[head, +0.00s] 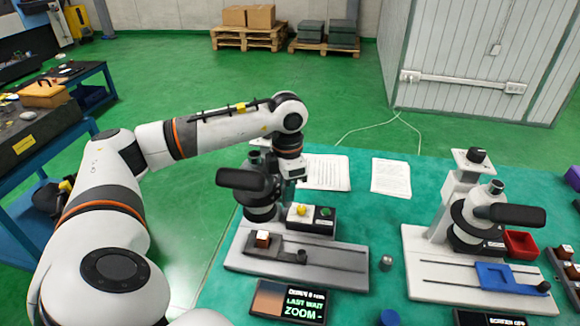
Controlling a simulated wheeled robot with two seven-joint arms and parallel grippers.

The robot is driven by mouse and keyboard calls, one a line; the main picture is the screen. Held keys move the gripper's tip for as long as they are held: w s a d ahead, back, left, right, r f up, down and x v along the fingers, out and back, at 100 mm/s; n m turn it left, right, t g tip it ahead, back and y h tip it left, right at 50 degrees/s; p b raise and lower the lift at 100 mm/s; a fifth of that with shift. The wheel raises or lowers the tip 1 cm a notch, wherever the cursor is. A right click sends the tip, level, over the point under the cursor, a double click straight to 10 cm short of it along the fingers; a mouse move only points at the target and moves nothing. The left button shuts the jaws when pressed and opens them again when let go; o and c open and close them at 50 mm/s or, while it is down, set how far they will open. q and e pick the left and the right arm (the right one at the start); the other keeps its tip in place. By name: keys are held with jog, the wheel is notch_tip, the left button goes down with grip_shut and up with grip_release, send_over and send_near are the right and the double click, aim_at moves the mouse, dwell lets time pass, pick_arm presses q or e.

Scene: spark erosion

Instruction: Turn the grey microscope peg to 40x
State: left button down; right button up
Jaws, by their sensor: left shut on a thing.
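The grey microscope (330,255) stands on the left part of the green table, with a grey base and a black head (258,195). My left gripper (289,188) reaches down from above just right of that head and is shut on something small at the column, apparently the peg. The fingers and arm hide most of the peg, and I cannot read its setting. The small display (300,303) in front of the base shows green text with "LAST WAIT" and "ZOOM-". My right gripper is not in view.
A white microscope (430,250) with a blue holder (508,278) and a red tray (521,244) stands at the right. Paper sheets (391,177) lie behind. A small metal cylinder (386,263) and a blue round thing (390,317) sit between. Green table (400,215) shows in between.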

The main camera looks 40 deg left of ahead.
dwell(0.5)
pick_arm(q)
jog(key=c, duration=1.3)
grip_release()
jog(key=shift+o, duration=0.2)
jog(key=shift+r, duration=0.15)
jog(key=shift+r, duration=0.35)
notch_tip(320, 180, up, 11)
jog(key=b, duration=0.1)
jog(key=shift+c, duration=0.3)
